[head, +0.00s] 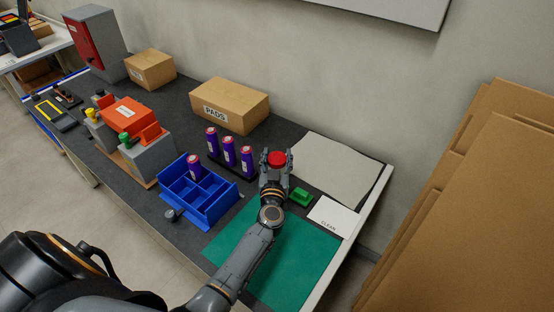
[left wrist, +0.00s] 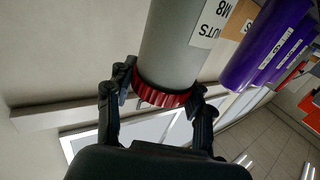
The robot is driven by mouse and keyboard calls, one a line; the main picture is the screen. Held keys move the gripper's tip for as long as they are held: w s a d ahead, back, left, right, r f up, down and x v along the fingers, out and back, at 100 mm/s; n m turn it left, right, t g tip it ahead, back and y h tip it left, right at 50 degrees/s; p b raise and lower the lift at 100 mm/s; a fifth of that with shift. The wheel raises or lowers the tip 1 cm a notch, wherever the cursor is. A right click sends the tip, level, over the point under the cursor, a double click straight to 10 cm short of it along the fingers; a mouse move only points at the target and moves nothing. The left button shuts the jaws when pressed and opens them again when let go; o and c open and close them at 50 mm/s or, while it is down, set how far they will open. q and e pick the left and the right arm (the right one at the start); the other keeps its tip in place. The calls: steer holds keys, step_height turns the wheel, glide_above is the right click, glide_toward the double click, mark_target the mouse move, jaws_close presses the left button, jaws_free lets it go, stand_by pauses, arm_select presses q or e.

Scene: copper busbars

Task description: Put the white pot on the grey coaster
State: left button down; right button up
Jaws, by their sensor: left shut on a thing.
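My left gripper (head: 275,160) is shut on the red ridged lid (head: 277,158) of a pot. In the left wrist view the fingers (left wrist: 160,100) clasp that lid from both sides. The pot's body (left wrist: 170,50) looks light grey there and has a white label reading "NUTS M8". In the head view the lid and gripper hide the body, and I cannot tell whether its base touches the bench. I cannot make out a grey coaster for sure; a flat light grey sheet (head: 340,165) lies behind and right of the gripper. My right gripper is not in view.
Several purple cylinders (head: 229,152) stand just left of the gripper, near a blue divided tray (head: 222,212). A green block (head: 300,196) and a white "CLEAN" card (head: 332,216) lie to its right. A bare green mat (head: 300,262) lies in front. Cardboard boxes (head: 229,106) stand behind.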

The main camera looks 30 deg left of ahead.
arm_select(q)
steer(key=shift+f, duration=0.1)
steer(key=c, duration=0.5)
jaws_free()
steer(key=shift+r, duration=0.25)
steer(key=v, duration=1.2)
steer(key=shift+f, duration=0.1)
steer(key=shift+f, duration=0.1)
